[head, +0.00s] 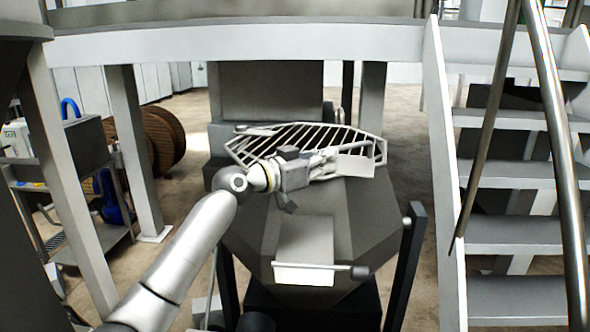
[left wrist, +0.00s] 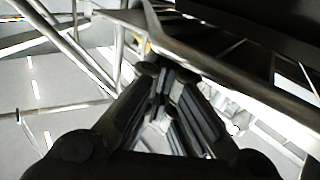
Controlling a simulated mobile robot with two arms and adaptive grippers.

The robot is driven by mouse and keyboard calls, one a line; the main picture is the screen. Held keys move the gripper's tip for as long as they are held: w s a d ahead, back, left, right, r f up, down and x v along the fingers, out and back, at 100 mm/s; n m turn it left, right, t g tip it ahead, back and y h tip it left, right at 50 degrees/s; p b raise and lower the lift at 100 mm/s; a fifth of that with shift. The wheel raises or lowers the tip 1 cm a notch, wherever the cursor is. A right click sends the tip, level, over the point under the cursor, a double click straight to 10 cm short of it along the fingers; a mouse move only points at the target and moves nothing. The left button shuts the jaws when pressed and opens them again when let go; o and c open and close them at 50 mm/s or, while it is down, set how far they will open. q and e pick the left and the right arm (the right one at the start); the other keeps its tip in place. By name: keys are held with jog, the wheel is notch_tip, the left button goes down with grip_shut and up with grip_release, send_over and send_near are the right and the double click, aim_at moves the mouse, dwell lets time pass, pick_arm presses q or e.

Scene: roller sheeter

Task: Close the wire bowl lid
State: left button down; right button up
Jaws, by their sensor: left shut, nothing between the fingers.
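The wire bowl lid (head: 290,138) is a light metal frame with dark gaps between parallel bars, at the top of the grey faceted bowl (head: 310,222) in the head view. I cannot tell how far it is tilted. My left gripper (head: 333,158) lies across the near side of the lid, pointing right, and hides part of it. In the left wrist view its fingers (left wrist: 162,72) are shut with nothing between them, close beside a metal rail and bars at the upper right. I cannot tell whether they touch. My right gripper is not in view.
A plate with a dark-ended bar (head: 318,270) is on the bowl's front. Metal stairs with a handrail (head: 515,195) stand on the right. A shelf cart (head: 60,170) and a brown reel (head: 160,140) stand on the left. A beam (head: 240,45) crosses behind.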

pick_arm(q)
jog(key=w+d+n+t+y, duration=0.1)
jog(key=w+d, duration=0.1)
jog(key=w+d+n+t, duration=0.1)
jog(key=w+d, duration=0.1)
jog(key=shift+w+d+y+p, duration=0.1)
jog(key=shift+d+y+p, duration=0.1)
jog(key=shift+y+p, duration=0.15)
jog(key=shift+w+d, duration=0.15)
jog(key=shift+w, duration=0.15)
jog(key=shift+d+r+t, duration=0.1)
jog(key=shift+t, duration=0.3)
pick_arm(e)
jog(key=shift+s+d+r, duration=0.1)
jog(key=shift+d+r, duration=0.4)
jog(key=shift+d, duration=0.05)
pick_arm(q)
jog(key=shift+d, duration=0.1)
jog(key=shift+w+d, duration=0.15)
jog(key=shift+w, duration=0.1)
jog(key=shift+y, duration=0.25)
